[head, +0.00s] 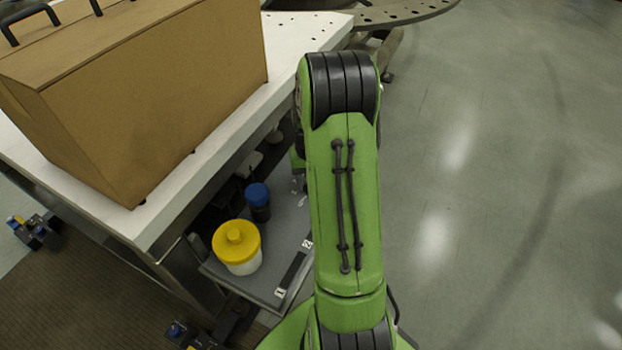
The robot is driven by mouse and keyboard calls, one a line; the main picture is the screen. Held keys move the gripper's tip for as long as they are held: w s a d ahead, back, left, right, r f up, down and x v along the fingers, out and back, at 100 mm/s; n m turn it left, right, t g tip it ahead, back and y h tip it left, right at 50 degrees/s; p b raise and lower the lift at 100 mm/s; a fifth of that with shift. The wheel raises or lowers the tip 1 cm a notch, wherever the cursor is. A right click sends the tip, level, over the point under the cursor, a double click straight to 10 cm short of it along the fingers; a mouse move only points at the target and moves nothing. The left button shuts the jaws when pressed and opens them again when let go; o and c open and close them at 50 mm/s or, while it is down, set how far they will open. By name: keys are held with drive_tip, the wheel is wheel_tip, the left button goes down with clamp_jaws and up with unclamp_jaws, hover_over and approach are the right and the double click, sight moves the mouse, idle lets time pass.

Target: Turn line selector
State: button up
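A grey panel (236,277) sits low beside the white-topped table, partly behind my green arm. On it lies a dark flat bar (292,270) with a small white label marked 1 at its near end. Another small white label (307,243) shows past its far end, close to my arm. I cannot make out a clear selector knob or handle; my arm covers the panel's right part. My gripper is hidden behind my arm. Small grey parts show at the arm's left edge, but I cannot tell what they are.
A white jar with a yellow lid (237,241) and a dark bottle with a blue cap (258,195) stand on the panel. A large brown box (150,100) stands on the white table (285,85). A perforated round plate (405,12) is behind. The floor to the right is clear.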

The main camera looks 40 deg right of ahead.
drive_tip(key=o, duration=1.1)
drive_tip(key=shift+c, duration=0.2)
wheel_tip(320, 180, up, 16)
drive_tip(key=p, duration=0.5)
drive_tip(key=shift+f, duration=0.15)
drive_tip(key=shift+a, duration=0.1)
